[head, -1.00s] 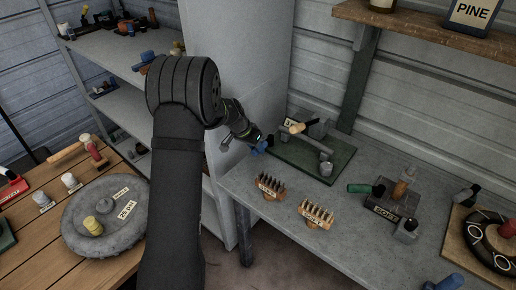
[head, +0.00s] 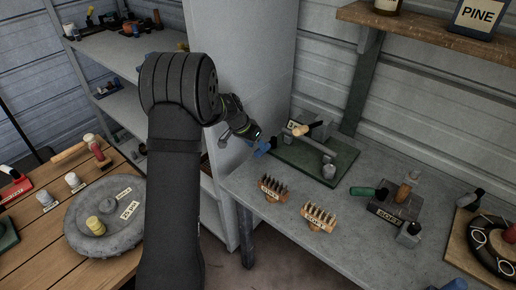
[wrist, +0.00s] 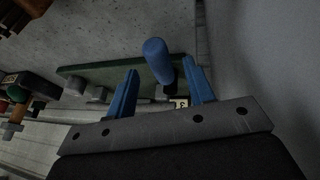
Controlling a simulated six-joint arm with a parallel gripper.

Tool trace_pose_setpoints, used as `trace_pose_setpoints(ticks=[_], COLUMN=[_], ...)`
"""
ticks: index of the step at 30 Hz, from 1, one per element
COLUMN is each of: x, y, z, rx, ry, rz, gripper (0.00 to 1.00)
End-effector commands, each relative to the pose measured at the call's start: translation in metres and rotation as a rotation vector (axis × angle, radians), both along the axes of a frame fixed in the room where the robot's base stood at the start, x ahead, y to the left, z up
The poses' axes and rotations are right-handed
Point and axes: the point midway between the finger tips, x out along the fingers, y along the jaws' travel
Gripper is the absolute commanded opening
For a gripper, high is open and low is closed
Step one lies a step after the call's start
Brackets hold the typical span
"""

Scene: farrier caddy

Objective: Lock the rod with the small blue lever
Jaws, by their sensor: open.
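The small blue lever (wrist: 157,58) is a rounded blue stub in the wrist view, standing at the edge of the green base plate (wrist: 90,70). My gripper (wrist: 162,68) is open, with its blue fingers on either side of the lever; I cannot tell whether they touch it. In the head view my gripper (head: 265,147) is at the left end of the green base (head: 312,172). A grey rod (head: 335,145) lies across this base, by a grey post (head: 328,170) and a tan-and-black handle (head: 302,129). The lever is hard to separate from the blue fingers there.
Two bristle brushes (head: 270,187) (head: 319,217) lie on the grey bench (head: 290,228) in front. A green-handled tool (head: 368,191) and a dark block (head: 388,205) stand to the right. A tall grey cabinet side (head: 250,60) rises close behind my gripper.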

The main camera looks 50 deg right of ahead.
Motion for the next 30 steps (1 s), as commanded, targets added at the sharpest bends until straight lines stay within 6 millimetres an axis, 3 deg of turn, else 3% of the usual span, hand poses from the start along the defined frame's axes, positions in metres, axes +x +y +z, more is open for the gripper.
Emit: trace_pose_setpoints(ticks=[6, 12, 30], x=[0.010, 0.015, 0.019], y=[0.018, 0.030, 0.042], z=[0.045, 0.073, 0.090], rx=[-0.003, -0.002, 0.001], ry=[-0.001, -0.002, -0.004], rz=[0.002, 0.000, 0.015], gripper=[0.49, 0.49, 0.49])
